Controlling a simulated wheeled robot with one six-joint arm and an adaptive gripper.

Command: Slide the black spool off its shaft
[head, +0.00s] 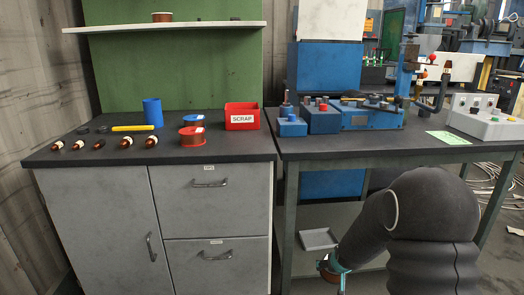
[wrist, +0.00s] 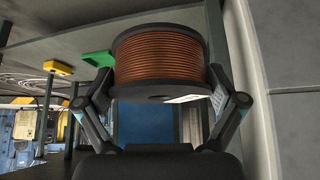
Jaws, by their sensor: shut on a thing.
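My gripper (wrist: 167,112) is shut on a spool (wrist: 163,58) with black flanges and copper-coloured wire, one finger on each side of its lower flange. A white label shows on that flange. In the head view my gripper (head: 335,268) is low in front of the right bench, with teal fingers around the brown spool (head: 327,271), partly hidden by my arm. I see no shaft through the spool in either view; whether one is behind it I cannot tell.
A grey tray (head: 319,239) lies on the right bench's lower shelf. The grey cabinet (head: 212,200) stands left of my gripper. On top are a red scrap bin (head: 242,116), a blue cup (head: 153,112) and coloured spools (head: 192,135). Another copper spool (head: 162,17) sits on the wall shelf.

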